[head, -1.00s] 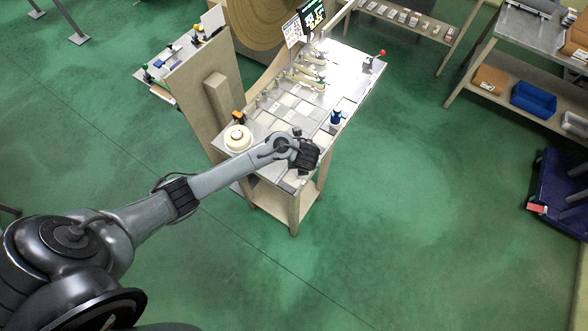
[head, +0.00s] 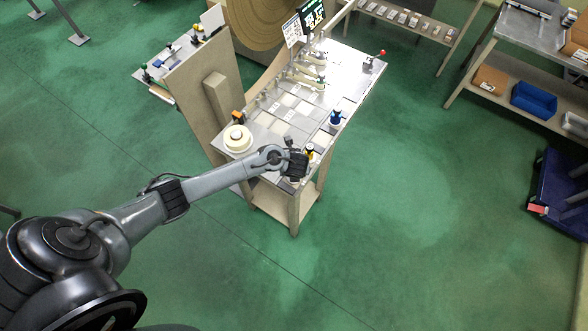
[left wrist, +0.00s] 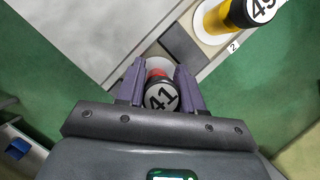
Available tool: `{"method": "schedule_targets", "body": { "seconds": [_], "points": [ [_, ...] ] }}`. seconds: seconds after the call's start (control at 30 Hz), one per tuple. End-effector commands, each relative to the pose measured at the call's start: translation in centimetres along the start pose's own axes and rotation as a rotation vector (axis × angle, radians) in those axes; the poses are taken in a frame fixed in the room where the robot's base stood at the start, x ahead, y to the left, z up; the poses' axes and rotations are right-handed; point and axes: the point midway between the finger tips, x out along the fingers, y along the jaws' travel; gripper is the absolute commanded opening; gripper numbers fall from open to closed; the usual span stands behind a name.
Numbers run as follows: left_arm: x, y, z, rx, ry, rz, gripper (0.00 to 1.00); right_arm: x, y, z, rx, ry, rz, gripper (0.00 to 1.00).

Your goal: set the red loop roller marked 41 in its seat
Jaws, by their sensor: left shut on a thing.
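The red loop roller (left wrist: 160,96) has a grey cap marked 41 and a red band, seen from above in the left wrist view. My left gripper (left wrist: 159,70) is shut on it, one finger on each side. In the head view my left gripper (head: 297,168) is over the near corner of the bench. A pale round patch (left wrist: 158,62), perhaps the seat, shows just beyond the roller; the roller and fingers hide part of it. I cannot tell whether the roller touches it.
A yellow roller (left wrist: 240,15) with a partly cut-off number stands on a pale disc by a label 2. A blue-topped item (head: 336,118) stands farther along the bench (head: 352,92). A cream round piece (head: 237,139) sits at the left edge.

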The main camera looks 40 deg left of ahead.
Motion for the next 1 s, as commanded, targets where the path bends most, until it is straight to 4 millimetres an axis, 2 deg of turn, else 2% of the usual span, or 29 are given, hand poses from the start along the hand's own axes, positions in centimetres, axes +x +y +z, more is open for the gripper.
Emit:
{"method": "schedule_targets", "body": {
  "seconds": [0.13, 0.17, 0.3, 0.33, 0.73, 0.87, 1.0],
  "points": [
    [0.3, 0.0, -0.1, 0.0, 0.0, 0.0, 0.04, 0.3, 0.0, 0.1, 0.0, 0.0, 0.0, 0.0],
    [0.3, 0.0, -0.1, 0.0, 0.0, 0.0, 0.38, 0.3, 0.0, 0.1, 0.0, 0.0, 0.0, 0.0],
    [0.3, 0.0, -0.1, 0.0, 0.0, 0.0, 0.59, 0.2, 0.0, 0.1, 0.0, 0.0, 0.0, 0.0],
    [0.3, 0.0, -0.1, 0.0, 0.0, 0.0, 0.62, 0.2, 0.0, 0.1, 0.0, 0.0, 0.0, 0.0],
    [-0.4, 0.0, 0.0, 0.0, 0.001, 0.0, 0.62, -0.2, 0.0, -0.1, 0.0, 0.001, 0.0, 0.0],
    [-1.9, -0.1, 0.0, 0.0, 0.002, -0.002, 0.62, -0.7, 0.0, -0.3, 0.0, 0.001, 0.0, 0.0],
    [-4.5, -0.1, 0.0, 0.0, 0.003, -0.002, 0.62, -1.6, 0.1, -0.6, -0.001, 0.001, 0.001, 0.0]
  ]
}}
